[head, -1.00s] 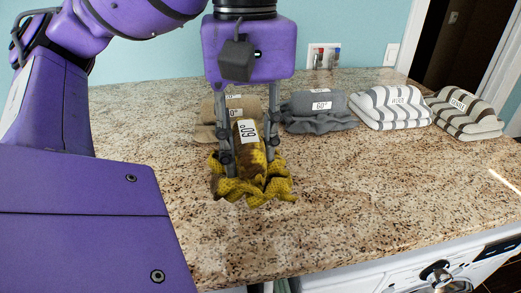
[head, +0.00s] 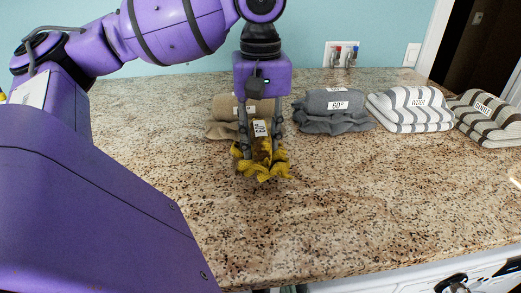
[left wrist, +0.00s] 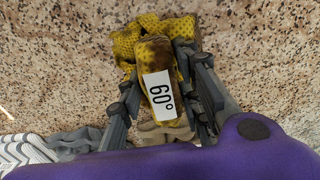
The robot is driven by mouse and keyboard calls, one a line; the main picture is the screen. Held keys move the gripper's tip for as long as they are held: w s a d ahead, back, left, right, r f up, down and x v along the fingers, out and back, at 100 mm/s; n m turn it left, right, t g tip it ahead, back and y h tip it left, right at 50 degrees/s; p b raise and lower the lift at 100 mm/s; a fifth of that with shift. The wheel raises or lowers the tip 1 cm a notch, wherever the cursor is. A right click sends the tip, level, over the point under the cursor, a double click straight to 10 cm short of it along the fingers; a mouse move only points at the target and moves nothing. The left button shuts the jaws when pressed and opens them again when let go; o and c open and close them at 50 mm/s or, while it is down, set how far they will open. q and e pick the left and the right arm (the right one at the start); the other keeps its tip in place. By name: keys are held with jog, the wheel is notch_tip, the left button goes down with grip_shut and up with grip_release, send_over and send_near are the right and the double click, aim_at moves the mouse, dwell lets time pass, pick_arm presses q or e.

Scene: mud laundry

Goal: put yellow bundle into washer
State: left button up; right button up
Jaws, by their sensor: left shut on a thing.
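The yellow bundle (head: 262,162), mottled yellow and brown with a white 60° label, is between the fingers of my left gripper (head: 261,130). The gripper is shut on it, one finger at each side. In the left wrist view the bundle (left wrist: 155,60) shows between the fingers (left wrist: 155,100), its knobbly yellow part spread on the far side. Whether it touches the counter I cannot tell. The washer (head: 420,284) shows only as a white top strip and a dark knob at the lower right edge; its door is out of view. My right gripper is not in view.
On the granite counter (head: 340,210), a beige bundle (head: 222,108) sits behind my left gripper. To its right lie a grey bundle (head: 334,108), a white-grey striped one (head: 410,108) and a brown-striped one (head: 488,117). The counter's front middle is clear.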

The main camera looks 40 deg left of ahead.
pick_arm(q)
jog(key=shift+w+a+f, duration=0.15)
jog(key=shift+a+f, duration=0.05)
jog(key=shift+f, duration=0.15)
jog(key=shift+w+a+f, duration=0.15)
jog(key=shift+f, duration=1.55)
jog(key=shift+f, duration=0.15)
jog(key=o, duration=1.1)
jog(key=shift+o, duration=0.2)
